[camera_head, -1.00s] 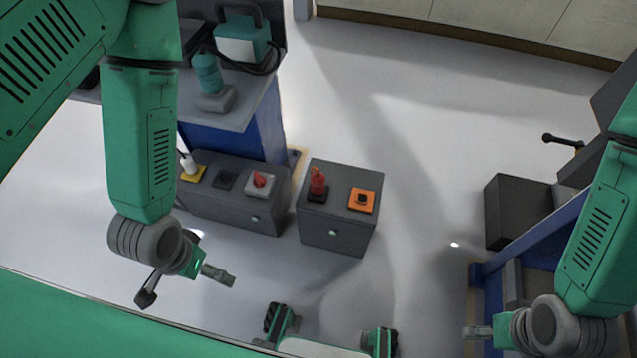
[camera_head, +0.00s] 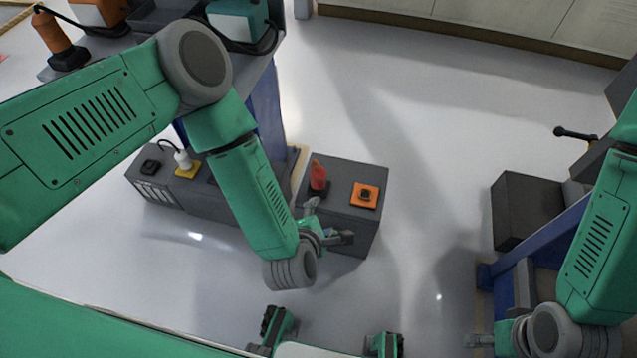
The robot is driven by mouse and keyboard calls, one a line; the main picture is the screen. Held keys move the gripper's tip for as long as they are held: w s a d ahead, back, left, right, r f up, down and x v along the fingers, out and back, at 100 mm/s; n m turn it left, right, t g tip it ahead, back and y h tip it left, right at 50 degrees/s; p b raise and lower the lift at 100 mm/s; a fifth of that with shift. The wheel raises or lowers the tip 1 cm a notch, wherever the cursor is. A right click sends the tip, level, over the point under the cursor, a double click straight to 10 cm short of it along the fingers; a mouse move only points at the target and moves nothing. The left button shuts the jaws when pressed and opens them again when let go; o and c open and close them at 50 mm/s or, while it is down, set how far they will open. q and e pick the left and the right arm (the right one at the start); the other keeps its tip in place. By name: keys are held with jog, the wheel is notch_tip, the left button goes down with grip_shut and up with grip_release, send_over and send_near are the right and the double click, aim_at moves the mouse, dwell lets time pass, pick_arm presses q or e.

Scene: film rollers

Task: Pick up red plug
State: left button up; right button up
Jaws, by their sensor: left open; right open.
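The red plug (camera_head: 317,174) stands upright on top of the small dark grey cabinet (camera_head: 342,181), near its left side. My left gripper (camera_head: 328,219) is open and empty, in front of the cabinet and below the plug in the picture, apart from the plug. One finger points up toward the plug and the other points right. My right gripper (camera_head: 470,338) is at the lower right, far from the plug. Its fingers show only from the side, with nothing visible between them.
An orange socket (camera_head: 364,195) sits right of the plug. A long low grey box (camera_head: 160,196) to the left carries a white plug (camera_head: 183,160) on a yellow base. A workbench stands behind it. A dark box (camera_head: 525,211) stands at right. Floor right of the cabinet is clear.

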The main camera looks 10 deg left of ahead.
aim_at(320, 178)
pick_arm(q)
jog(key=w+a+f+n+y+b, duration=0.1)
jog(key=w+n+y+b, duration=0.1)
jog(key=w+n, duration=0.2)
jog(key=w+f+n+t+y+b, duration=0.1)
jog(key=w+f+n+y, duration=0.1)
jog(key=w+n, duration=0.2)
jog(key=w+a+f+n+t+y+b, duration=0.1)
jog(key=w+n, duration=0.3)
jog(key=n, duration=0.4)
jog(key=shift+w+a+f+y+b, duration=0.15)
jog(key=shift+w+a+y+b, duration=0.2)
jog(key=shift+b, duration=0.5)
jog(key=b+x, duration=0.1)
jog(key=x, duration=0.1)
jog(key=b+x, duration=0.1)
jog(key=x, duration=0.1)
jog(key=shift+f+b, duration=0.35)
jog(key=shift+f, duration=0.05)
jog(key=shift+w+a, duration=0.15)
jog(key=shift+w, duration=0.2)
grip_shut()
